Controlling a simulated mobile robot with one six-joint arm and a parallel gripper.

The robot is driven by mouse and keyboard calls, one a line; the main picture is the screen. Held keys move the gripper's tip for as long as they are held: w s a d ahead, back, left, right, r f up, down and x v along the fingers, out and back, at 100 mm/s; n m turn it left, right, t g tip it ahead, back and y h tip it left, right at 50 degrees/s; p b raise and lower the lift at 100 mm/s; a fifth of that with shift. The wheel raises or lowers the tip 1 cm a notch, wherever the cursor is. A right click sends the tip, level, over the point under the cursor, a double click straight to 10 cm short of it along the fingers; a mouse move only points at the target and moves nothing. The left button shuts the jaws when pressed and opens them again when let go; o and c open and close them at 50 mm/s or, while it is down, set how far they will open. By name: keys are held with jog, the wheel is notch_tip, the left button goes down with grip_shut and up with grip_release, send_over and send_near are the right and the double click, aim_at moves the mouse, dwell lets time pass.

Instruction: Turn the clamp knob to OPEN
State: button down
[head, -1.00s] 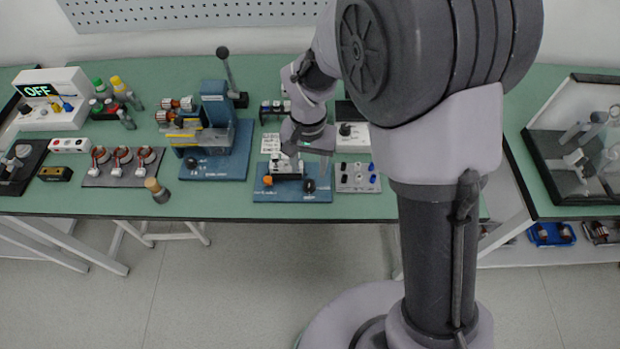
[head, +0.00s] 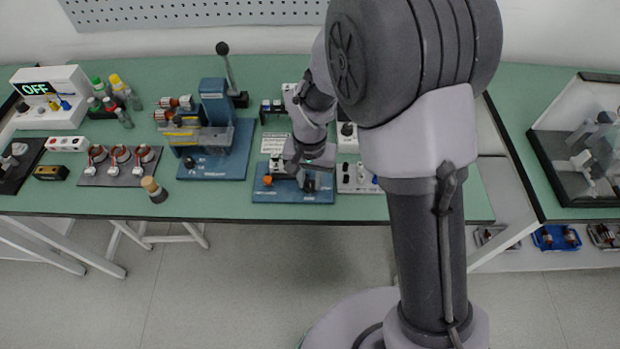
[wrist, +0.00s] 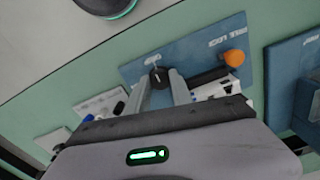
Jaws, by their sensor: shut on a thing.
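A blue base plate (head: 290,197) lies at the front of the green bench, with an orange knob (head: 267,181) at its left and a black knob (head: 309,185) at its right. I take the black one to be the clamp knob. In the wrist view the black knob (wrist: 157,76) sits between the two fingertips of my gripper (wrist: 162,86), which is shut on it. The orange knob (wrist: 234,58) stands apart from the fingers. The printing on the plate is too blurred to read. My gripper (head: 310,172) points down over the plate's right part.
A second blue plate (head: 230,168) with a press fixture is to the left. A small grey panel with knobs (head: 352,188) sits close on the right. A wooden-topped stamp-like item (head: 152,188) stands near the front edge. A display at left reads OFF (head: 36,88).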

jog(key=shift+n, duration=0.3)
jog(key=n+p, duration=0.2)
jog(key=n, duration=0.1)
jog(key=shift+r+n, duration=0.1)
jog(key=shift+n, duration=0.3)
jog(key=n+p, duration=0.2)
jog(key=n, duration=0.2)
jog(key=shift+n, duration=0.3)
jog(key=n+p, duration=0.1)
jog(key=n, duration=0.3)
jog(key=shift+p, duration=0.3)
jog(key=shift+n+p, duration=0.75)
jog(key=shift+n, duration=1.65)
jog(key=c, duration=1.1)
grip_release()
